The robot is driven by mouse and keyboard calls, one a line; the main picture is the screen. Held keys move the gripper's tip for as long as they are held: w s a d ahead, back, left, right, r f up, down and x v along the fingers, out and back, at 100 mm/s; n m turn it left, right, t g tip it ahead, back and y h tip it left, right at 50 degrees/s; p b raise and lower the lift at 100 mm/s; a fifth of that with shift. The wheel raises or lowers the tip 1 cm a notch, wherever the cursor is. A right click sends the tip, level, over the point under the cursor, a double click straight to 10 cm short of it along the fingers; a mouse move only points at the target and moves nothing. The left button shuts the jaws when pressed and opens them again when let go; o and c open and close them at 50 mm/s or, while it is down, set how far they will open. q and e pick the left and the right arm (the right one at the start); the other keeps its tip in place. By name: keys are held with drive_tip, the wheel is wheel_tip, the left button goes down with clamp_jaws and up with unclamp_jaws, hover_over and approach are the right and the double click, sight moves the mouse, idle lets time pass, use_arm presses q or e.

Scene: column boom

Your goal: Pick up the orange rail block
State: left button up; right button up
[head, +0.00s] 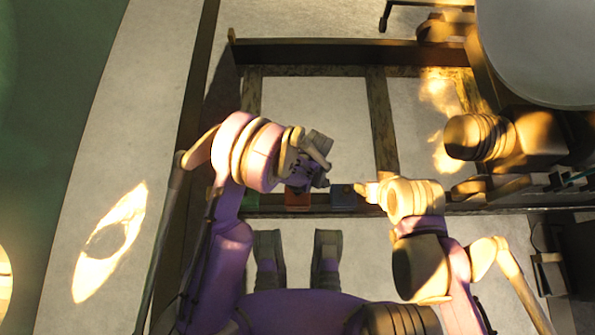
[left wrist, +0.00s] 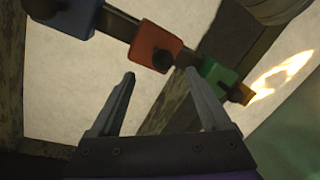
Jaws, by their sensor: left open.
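The orange rail block (left wrist: 153,47) sits on a dark rail in the left wrist view, between a blue block (left wrist: 65,15) and a green block (left wrist: 217,75). It has a dark round knob. In the head view the orange block (head: 297,199) shows partly below my left gripper (head: 318,172). In the left wrist view my left gripper (left wrist: 160,73) is open and empty, its fingertips just short of the orange block and apart from it. My right gripper (head: 366,189) is near the blue block (head: 345,197) in the head view; its jaws are too small to read.
The rail belongs to a dark frame of beams (head: 310,70) over a pale floor. A large grey round surface (head: 535,45) is at the upper right, with dark cylindrical equipment (head: 480,137) below it. Pale floor (head: 135,130) lies open at the left.

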use_arm(q)
drive_tip(key=b, duration=0.2)
hover_over(294, 201)
drive_tip(key=w+d, duration=0.1)
drive_tip(key=w, duration=0.2)
wheel_tip(294, 201, down, 8)
drive_tip(key=shift+s+d+f, duration=0.1)
drive_tip(key=shift+s+f, duration=0.05)
drive_tip(key=shift+f, duration=0.1)
clamp_jaws()
idle(0.8)
